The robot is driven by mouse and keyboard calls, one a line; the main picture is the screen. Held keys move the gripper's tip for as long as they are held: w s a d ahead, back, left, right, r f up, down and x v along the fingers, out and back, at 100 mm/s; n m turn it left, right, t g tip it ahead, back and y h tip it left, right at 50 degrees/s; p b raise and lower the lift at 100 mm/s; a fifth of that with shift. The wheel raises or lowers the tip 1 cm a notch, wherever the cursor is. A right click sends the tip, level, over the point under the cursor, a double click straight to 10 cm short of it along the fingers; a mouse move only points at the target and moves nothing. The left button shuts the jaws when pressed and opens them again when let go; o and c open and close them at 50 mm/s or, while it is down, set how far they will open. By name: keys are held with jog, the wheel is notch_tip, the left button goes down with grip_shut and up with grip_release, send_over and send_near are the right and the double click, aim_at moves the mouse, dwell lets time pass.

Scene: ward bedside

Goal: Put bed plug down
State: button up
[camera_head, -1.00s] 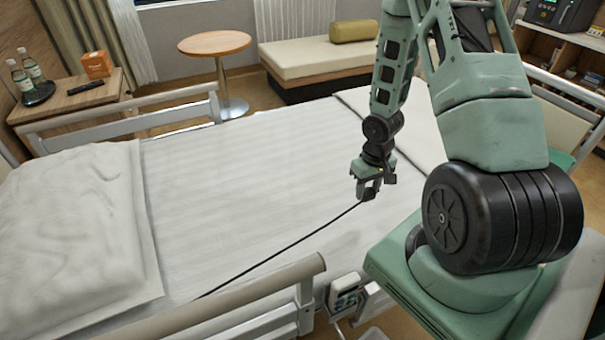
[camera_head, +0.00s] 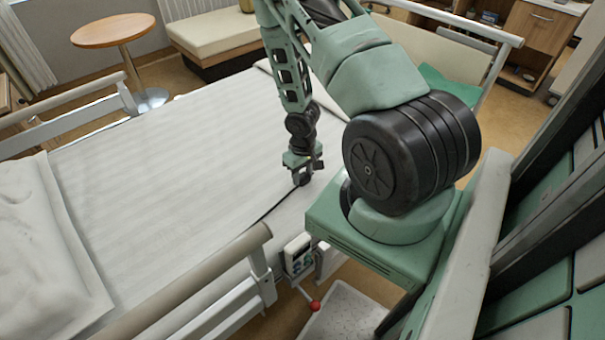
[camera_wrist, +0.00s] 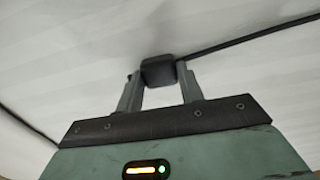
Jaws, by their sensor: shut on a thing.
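The bed plug (camera_wrist: 158,70) is a small dark block with a black cable (camera_wrist: 250,37) leading off to the right in the wrist view. My gripper (camera_wrist: 159,85) is shut on the plug, one finger on each side. In the head view my gripper (camera_head: 301,178) points down over the white bed (camera_head: 190,150), close to the sheet near the bed's near side. The plug itself is hard to make out there. The cable (camera_head: 277,208) runs from the gripper toward the near bed rail. I cannot tell whether the plug touches the sheet.
The near bed rail (camera_head: 190,280) has a control panel (camera_head: 298,255) at its end. A pillow (camera_head: 40,240) lies at the left. A round table (camera_head: 113,30) and a bench (camera_head: 215,30) stand beyond the bed. The middle of the bed is clear.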

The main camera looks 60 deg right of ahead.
aim_at(303, 176)
jog(key=o, duration=1.3)
notch_tip(303, 176, up, 12)
jog(key=shift+r+p, duration=0.1)
jog(key=shift+p, duration=0.9)
jog(key=w+a+r+n, duration=0.2)
jog(key=a+r, duration=0.4)
jog(key=a, duration=0.3)
jog(key=w+a+r+n, duration=0.25)
jog(key=a+r, duration=0.35)
jog(key=a, duration=0.3)
jog(key=s+a+r+n, duration=0.2)
jog(key=s+a+r, duration=0.2)
jog(key=s+a, duration=0.1)
jog(key=s+a+r+n, duration=0.1)
jog(key=s+a+r, duration=0.2)
jog(key=s+a, duration=0.2)
jog(key=s+a+r+n, duration=0.2)
jog(key=s+a+r, duration=0.2)
jog(key=a, duration=0.5)
jog(key=shift+s+a+r+n+y, duration=0.1)
jog(key=shift+s+r+n+y, duration=0.1)
jog(key=shift+s, duration=0.3)
jog(key=shift+s+r+n+y, duration=0.1)
jog(key=shift+s+r+n, duration=0.05)
jog(key=shift+s, duration=0.3)
